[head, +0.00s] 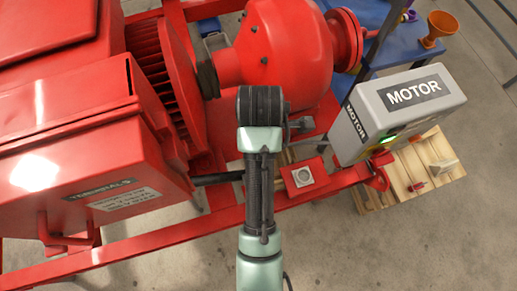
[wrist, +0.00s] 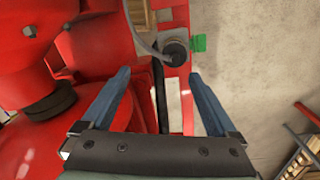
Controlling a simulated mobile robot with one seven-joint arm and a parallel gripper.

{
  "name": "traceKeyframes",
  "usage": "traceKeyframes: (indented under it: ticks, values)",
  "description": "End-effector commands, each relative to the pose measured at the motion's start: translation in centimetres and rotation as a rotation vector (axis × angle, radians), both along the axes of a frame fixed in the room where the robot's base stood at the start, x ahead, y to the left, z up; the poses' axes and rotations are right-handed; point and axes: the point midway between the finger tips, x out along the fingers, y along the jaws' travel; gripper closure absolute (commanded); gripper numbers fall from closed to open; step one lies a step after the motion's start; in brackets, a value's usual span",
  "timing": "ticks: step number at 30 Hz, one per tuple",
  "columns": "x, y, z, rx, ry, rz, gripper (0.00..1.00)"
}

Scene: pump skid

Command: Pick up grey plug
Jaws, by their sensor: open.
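The grey plug (wrist: 176,53) appears in the wrist view as a dark grey round piece with a cable running off its upper left side. It stands near the top middle, over a red surface, beyond the tips of my gripper and roughly in line with the gap between them. My gripper (wrist: 160,75) is open, with its two blue fingers spread apart and nothing between them. In the head view my arm hides the fingers, and I cannot make out the plug for certain.
A green piece (wrist: 199,43) sits right beside the plug. A black pipe (wrist: 160,95) runs along the red rail. The red pump (head: 285,50), the grey MOTOR box (head: 400,110) and a red plate with a grey square fitting (head: 303,176) surround my arm. A wooden pallet (head: 440,165) lies at right.

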Motion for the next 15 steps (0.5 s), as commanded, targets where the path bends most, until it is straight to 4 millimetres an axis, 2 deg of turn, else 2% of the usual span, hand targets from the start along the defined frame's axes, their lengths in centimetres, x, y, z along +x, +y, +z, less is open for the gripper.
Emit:
traceKeyframes:
  ticks: [1,5,15]
  values:
    - [-0.8,0.0,0.6,-0.001,0.034,0.022,0.06]
    - [-1.8,0.0,-0.1,-0.002,0.077,0.053,0.06]
    - [-1.9,0.1,-6.1,-0.001,0.082,0.057,0.06]
